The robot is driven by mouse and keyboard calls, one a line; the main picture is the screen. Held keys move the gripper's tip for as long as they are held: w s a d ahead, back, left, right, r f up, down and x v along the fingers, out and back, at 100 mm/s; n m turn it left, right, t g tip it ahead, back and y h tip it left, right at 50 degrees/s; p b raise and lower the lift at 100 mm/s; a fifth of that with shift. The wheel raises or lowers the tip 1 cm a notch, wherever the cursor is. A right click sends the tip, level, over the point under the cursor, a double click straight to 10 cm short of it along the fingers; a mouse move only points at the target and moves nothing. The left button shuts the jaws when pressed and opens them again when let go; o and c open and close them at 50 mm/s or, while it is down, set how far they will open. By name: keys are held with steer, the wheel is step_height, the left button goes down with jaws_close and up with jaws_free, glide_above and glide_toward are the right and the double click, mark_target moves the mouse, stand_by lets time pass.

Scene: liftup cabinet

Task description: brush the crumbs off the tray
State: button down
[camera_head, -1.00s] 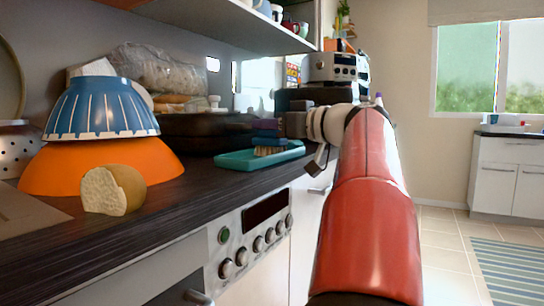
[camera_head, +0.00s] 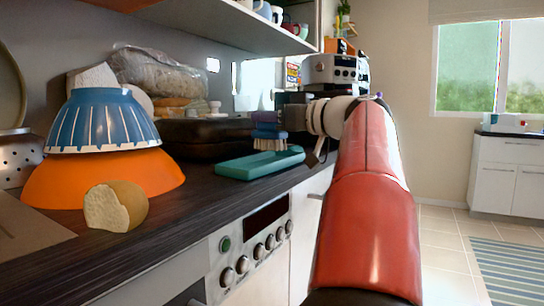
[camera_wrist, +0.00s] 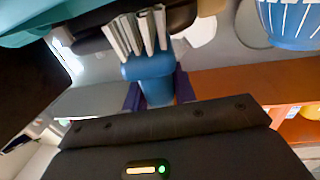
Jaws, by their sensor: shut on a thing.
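The teal tray (camera_head: 235,170) lies flat on the dark counter near its front edge. Part of it shows at the top left of the wrist view (camera_wrist: 45,22). My gripper (camera_head: 266,118) is shut on a blue brush (camera_head: 268,134) with pale bristles pointing down in the head view. In the wrist view my gripper (camera_wrist: 158,92) has its purple fingers on either side of the brush's blue body (camera_wrist: 150,72). The bristles appear slightly above the tray's far side; I cannot tell whether they touch it. No crumbs can be made out on the tray.
A bread piece (camera_head: 115,206), an orange bowl (camera_head: 55,180) and a blue striped bowl (camera_head: 103,122) stand on the counter at left. A dark pan or box (camera_head: 200,138) sits behind the tray. A shelf (camera_head: 230,22) hangs above.

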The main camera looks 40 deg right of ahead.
step_height(320, 180, up, 6)
steer(key=p, duration=0.4)
steer(key=shift+f, duration=0.15)
stand_by(0.3)
